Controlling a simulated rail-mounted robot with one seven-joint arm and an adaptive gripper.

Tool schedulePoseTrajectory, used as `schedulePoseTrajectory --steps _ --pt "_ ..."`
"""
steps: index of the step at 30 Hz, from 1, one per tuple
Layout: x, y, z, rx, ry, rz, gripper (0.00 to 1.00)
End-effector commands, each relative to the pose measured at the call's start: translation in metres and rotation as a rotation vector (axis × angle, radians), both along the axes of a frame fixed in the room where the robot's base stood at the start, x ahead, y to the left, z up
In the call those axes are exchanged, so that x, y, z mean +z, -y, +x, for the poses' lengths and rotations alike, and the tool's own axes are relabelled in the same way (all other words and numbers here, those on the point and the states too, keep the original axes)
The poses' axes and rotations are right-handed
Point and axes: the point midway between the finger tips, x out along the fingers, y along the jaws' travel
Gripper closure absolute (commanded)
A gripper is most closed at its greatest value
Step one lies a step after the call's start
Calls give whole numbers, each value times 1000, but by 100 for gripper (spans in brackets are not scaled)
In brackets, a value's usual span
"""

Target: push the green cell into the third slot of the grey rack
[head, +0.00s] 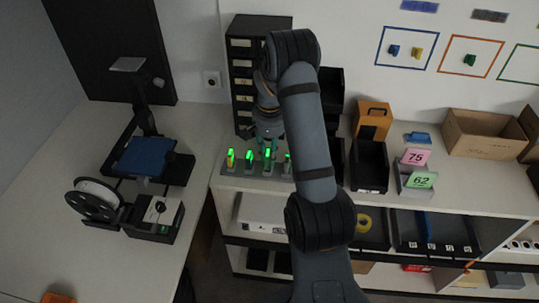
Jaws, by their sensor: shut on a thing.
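The grey rack (255,172) stands on the white counter near its left end, with several upright holders in a row. Bright green shows at the top of each visible holder; the leftmost item (230,160) also has a yellow-orange part. My gripper (268,143) points down over the rack, at about the third position from the left. It is shut on what looks like the green cell (267,153), directly under the fingers. How deep the cell sits in the slot is too small to tell. My arm partly hides the rack's right end.
A dark drawer cabinet (241,75) stands behind the rack. To the right are black bins (370,165), a brown wooden box (373,118) and cards marked 75 (415,157) and 62 (421,179). A 3D printer (150,158) and spool (95,200) occupy the left table.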

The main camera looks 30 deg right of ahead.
Motion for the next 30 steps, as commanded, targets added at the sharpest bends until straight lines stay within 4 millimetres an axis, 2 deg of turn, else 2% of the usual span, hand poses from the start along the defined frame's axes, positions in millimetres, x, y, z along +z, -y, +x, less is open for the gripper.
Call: schedulePoseTrajectory --steps 30 --pt "-8 0 0 1 1 -1 100"
